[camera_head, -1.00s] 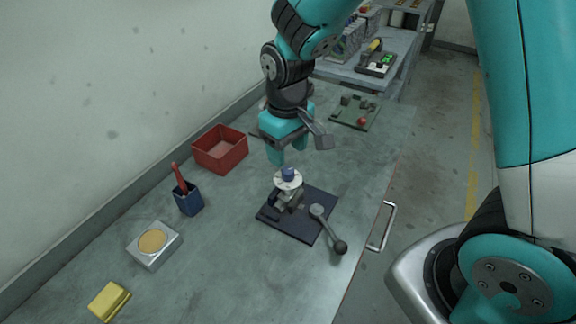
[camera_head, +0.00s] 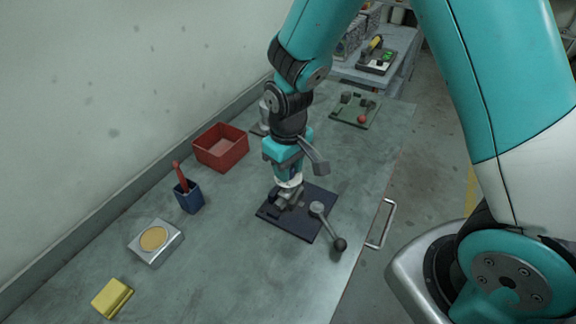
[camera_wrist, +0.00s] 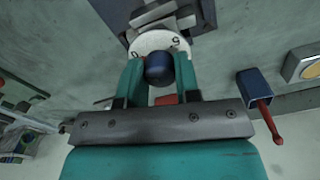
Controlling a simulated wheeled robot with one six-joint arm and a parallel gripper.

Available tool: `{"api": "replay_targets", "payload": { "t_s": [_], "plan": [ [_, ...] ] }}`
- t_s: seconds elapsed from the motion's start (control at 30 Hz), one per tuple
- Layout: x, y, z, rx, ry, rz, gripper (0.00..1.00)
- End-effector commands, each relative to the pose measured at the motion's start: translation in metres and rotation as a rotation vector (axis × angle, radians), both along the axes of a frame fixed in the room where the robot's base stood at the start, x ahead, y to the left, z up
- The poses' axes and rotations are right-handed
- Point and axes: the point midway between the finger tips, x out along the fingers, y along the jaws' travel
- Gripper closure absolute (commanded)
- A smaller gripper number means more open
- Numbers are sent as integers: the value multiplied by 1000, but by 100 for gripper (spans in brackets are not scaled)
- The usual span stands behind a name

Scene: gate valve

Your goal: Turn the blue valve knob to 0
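The blue valve knob (camera_wrist: 158,68) sits on a round white dial (camera_wrist: 155,40) on the valve. In the head view my gripper (camera_head: 289,174) points down over the valve and hides most of the knob. The white dial (camera_head: 289,183) shows just below the fingers. The knob's pointer direction cannot be seen.
The valve stands on a dark base plate (camera_head: 300,225) with a ball-ended lever (camera_head: 328,226) at its right. A red bin (camera_head: 221,148), a blue cup with a red tool (camera_head: 188,197), a silver box (camera_head: 155,240) and a yellow block (camera_head: 111,298) lie to the left.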

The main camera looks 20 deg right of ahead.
Motion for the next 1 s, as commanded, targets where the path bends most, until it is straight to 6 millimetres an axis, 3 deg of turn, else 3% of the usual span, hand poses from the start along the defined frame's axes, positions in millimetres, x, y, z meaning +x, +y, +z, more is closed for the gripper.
{"api": "replay_targets", "payload": {
  "t_s": [0.47, 0.5, 0.57, 0.87, 1.0],
  "plan": [
    [0, 0, 0, 0, 0, -92, 93],
    [0, 0, 0, 0, 0, -92, 60],
    [0, 0, 0, 0, 0, -92, 47],
    [0, 0, 1, 0, -1, -91, 44],
    [1, 0, 12, 2, -5, -91, 44]
  ]
}}
